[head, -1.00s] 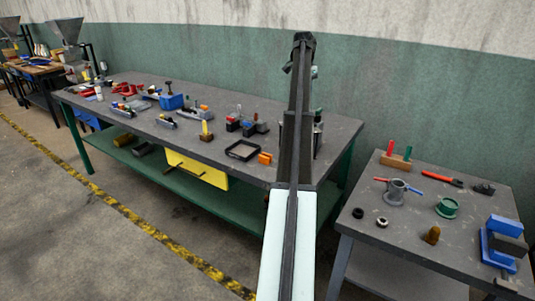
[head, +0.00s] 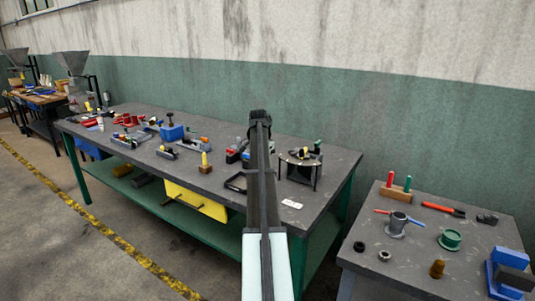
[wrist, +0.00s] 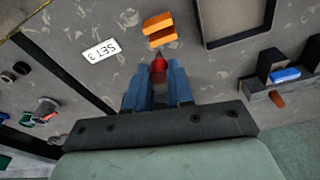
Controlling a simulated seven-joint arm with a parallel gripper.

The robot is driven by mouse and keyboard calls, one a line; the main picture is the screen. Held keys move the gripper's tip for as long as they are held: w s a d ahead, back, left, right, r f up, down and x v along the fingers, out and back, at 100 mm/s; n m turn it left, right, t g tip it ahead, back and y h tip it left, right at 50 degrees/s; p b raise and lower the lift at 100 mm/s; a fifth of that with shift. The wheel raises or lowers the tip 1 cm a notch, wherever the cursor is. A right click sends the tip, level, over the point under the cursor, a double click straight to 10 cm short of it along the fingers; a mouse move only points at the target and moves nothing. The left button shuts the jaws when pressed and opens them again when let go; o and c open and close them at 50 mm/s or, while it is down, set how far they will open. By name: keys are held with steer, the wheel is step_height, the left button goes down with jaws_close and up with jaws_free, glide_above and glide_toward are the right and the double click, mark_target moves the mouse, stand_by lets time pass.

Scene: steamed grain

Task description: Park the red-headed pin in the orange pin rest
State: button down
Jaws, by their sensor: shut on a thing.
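In the wrist view my gripper (wrist: 158,82) has its two blue fingers shut on the red-headed pin (wrist: 158,66). In the head view my arm hides the rest, the pin and the fingers.
A white "SET 3" label (wrist: 102,50) lies left of the rest. A black-rimmed tray (wrist: 208,42) and a dark holder with a blue piece (wrist: 286,75) are to the right.

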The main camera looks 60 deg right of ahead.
steer(key=shift+w+d+m, duration=0.15)
steer(key=shift+d+m, duration=0.1)
steer(key=shift+m, duration=0.05)
steer(key=shift+f, duration=2.35)
steer(key=shift+f, duration=1.6)
stand_by(0.3)
steer(key=c, duration=0.9)
jaws_free()
step_height(320, 180, up, 14)
steer(key=a, duration=0.2)
steer(key=shift+w+f, duration=0.15)
steer(key=shift+w, duration=0.1)
